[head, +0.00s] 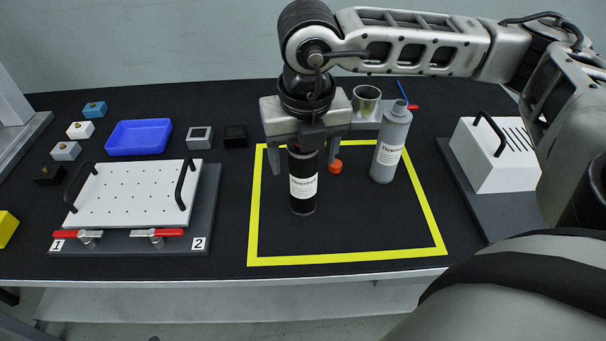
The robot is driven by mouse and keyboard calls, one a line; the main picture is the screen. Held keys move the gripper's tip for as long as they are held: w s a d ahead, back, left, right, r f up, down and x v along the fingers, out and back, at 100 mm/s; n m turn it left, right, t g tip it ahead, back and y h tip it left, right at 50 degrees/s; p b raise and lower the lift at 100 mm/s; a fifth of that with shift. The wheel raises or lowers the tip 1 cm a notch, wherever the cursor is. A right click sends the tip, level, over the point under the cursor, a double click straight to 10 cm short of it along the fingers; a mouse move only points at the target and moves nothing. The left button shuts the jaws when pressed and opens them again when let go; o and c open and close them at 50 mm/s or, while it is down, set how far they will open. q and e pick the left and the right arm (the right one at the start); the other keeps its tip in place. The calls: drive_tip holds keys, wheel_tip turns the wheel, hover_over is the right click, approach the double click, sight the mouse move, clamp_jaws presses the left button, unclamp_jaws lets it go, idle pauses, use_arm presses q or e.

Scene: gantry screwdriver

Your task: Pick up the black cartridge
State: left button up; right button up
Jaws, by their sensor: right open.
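A black cylinder with a white label (303,187), which looks like the black cartridge, stands upright inside the yellow outline on the table. My right gripper (304,158) is over it and open. One finger shows to the left of the cylinder's top and one to the right, with visible gaps on both sides. The cylinder's top is partly hidden by the gripper. My left gripper is not in view.
A grey labelled bottle (389,150), an orange cap (335,167) and a metal cup (367,101) are close on the right. A white perforated plate with handles (135,194) and a blue tray (139,138) lie left. A white box (492,165) stands right. The front of the outlined area is clear.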

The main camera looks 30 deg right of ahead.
clamp_jaws()
drive_tip(key=shift+r, duration=0.1)
